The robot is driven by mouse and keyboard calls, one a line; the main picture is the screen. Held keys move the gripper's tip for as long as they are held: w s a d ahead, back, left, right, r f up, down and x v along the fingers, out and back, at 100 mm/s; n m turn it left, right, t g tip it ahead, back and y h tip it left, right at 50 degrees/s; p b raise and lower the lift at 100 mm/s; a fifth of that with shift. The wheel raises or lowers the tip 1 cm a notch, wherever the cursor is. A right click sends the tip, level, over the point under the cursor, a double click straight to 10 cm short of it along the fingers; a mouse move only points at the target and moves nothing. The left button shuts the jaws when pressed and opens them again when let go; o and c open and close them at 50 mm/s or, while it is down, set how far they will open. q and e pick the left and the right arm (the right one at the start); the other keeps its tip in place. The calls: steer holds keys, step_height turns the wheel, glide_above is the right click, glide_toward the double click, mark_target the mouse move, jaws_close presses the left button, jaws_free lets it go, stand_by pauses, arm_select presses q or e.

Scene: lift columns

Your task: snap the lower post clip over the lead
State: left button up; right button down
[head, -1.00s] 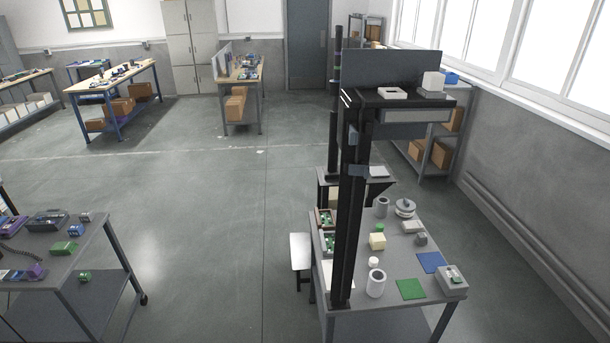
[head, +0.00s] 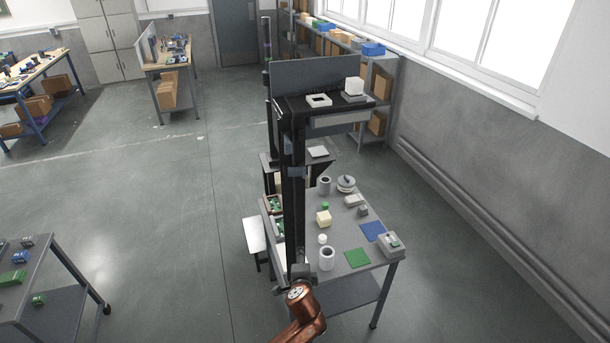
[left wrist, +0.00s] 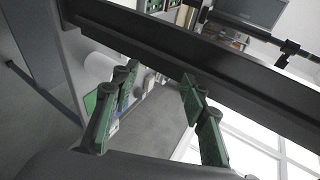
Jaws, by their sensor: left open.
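The tall black post (head: 294,225) stands at the near left edge of the grey bench in the head view. It crosses the left wrist view as a dark diagonal beam (left wrist: 220,68). I cannot make out the lower clip or the lead. My left gripper (head: 298,270), on a copper-coloured arm, is at the post's lower part. In the left wrist view my left gripper (left wrist: 158,100) is open, its green-padded fingers apart with nothing visible between them. My right gripper is out of view.
The grey bench (head: 335,268) holds a white-grey cylinder (head: 327,259), a green card (head: 357,258), a blue card (head: 373,231) and a grey box (head: 390,245). A shelf (head: 335,104) tops the post. Open floor lies left; a cart (head: 60,290) stands at lower left.

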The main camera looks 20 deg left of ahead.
arm_select(q)
steer(key=d+r+t+y+p, duration=0.1)
steer(key=d+r+t+p, duration=0.15)
steer(key=r, duration=1.85)
steer(key=t+y+p, duration=0.2)
steer(key=t, duration=0.1)
glide_toward(304, 175)
steer(key=r, duration=0.1)
steer(key=shift+g, duration=0.25)
steer(key=p+x, duration=0.2)
steer(key=x, duration=0.5)
steer(key=shift+f, duration=0.1)
steer(key=shift+w+a+f, duration=0.1)
steer(key=shift+w, duration=0.45)
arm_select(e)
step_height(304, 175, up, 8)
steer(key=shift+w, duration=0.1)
arm_select(q)
steer(key=shift+c, duration=0.7)
steer(key=c, duration=0.8)
jaws_close()
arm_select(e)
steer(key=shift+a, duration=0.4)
